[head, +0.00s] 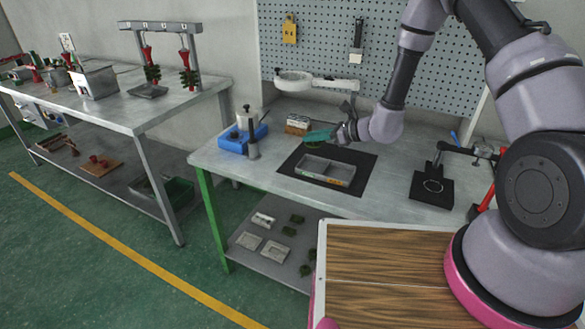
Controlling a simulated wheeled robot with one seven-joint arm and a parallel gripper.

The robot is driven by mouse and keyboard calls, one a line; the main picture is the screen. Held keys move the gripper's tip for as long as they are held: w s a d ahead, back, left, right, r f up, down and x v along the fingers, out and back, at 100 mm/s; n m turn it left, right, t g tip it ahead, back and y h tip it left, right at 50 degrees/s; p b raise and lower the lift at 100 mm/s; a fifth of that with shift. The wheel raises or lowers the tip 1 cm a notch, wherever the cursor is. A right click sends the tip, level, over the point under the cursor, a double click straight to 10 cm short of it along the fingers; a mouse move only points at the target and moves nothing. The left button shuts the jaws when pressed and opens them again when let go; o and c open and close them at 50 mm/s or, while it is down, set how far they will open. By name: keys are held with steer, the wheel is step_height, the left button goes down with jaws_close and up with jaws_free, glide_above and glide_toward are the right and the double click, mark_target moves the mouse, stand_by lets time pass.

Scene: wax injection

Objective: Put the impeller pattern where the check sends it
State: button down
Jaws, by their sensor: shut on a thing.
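My gripper (341,134) is over the back of the workbench, shut on a small teal-green piece (318,136) that looks like the impeller pattern. The piece sticks out to the left of the fingers. It appears just behind and above a grey divided tray (326,182); whether it touches anything cannot be told. The tray lies on a black mat (362,186) and shows a larger left and a smaller right compartment, with no clear contents. The fingertips are small and partly hidden by the wrist.
A blue fixture (236,142) and metal cylinder (253,151) stand left; a small box (297,124) is behind. A black stand with a ring (432,190) is right. The shelf below holds several green pieces.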

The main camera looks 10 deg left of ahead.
steer(key=f, duration=0.5)
steer(key=shift+a+f, duration=0.2)
steer(key=shift+a, duration=0.05)
steer(key=shift+d+f, duration=0.1)
steer(key=shift+f, duration=2.05)
steer(key=shift+f, duration=0.2)
steer(key=c, duration=0.8)
jaws_free()
steer(key=shift+o, duration=0.2)
steer(key=shift+r, duration=0.1)
